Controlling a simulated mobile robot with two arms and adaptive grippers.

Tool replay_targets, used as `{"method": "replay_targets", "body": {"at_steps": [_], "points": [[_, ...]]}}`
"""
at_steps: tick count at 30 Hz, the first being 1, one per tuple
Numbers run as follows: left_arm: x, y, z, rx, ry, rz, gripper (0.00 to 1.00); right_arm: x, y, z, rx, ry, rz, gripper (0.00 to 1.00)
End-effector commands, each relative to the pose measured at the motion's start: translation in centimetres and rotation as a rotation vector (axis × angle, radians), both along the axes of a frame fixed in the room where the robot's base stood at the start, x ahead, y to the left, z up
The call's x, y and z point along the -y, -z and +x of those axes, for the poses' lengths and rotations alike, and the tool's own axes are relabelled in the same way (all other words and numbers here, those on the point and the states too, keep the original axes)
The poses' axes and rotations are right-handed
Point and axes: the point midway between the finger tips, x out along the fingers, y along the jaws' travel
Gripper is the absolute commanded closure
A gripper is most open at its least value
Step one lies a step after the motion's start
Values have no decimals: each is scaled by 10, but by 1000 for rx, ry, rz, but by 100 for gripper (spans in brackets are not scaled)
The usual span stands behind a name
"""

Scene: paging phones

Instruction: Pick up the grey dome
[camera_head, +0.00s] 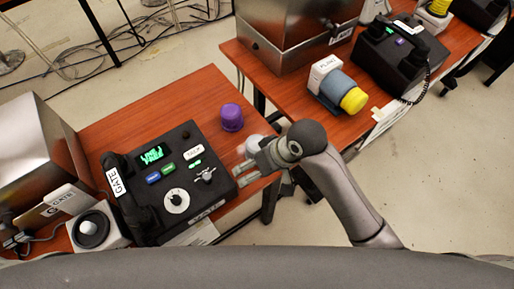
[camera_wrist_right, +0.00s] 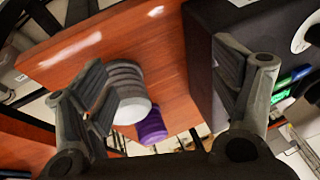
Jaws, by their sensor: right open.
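The grey dome (camera_head: 254,142) stands near the right edge of the brown table, partly hidden behind my right gripper (camera_head: 242,174) in the head view. In the right wrist view it is a ribbed grey piece (camera_wrist_right: 126,75) with a pale end. There it lies between the two spread fingers, closer to the left finger and partly overlapped by it. My right gripper is open and empty; I cannot tell if a finger touches the dome. My left gripper is not in view.
A purple dome (camera_head: 231,117) stands just behind the grey one. The black GATE phone console (camera_head: 185,157) lies left of the gripper. Across a gap, another table holds a blue-grey and yellow piece (camera_head: 338,91), a metal box (camera_head: 290,30) and another black phone (camera_head: 400,55).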

Motion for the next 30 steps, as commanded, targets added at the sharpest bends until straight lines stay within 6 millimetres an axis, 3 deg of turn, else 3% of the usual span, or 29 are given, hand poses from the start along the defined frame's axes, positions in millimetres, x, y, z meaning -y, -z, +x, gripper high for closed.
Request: {"method": "replay_targets", "body": {"at_steps": [3, 9, 21, 25, 30], "points": [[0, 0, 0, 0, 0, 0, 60, -18, -11, 15, -17, -78, -30, 17], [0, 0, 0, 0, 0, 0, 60, -30, -25, 38, -61, -167, -133, 17], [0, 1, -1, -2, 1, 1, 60, 0, -57, 92, -132, -149, -385, 17], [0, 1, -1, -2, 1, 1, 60, 5, -53, 95, -141, -138, -405, 17], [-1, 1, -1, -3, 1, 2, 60, 4, -26, 94, -143, -138, -405, 17]]}}
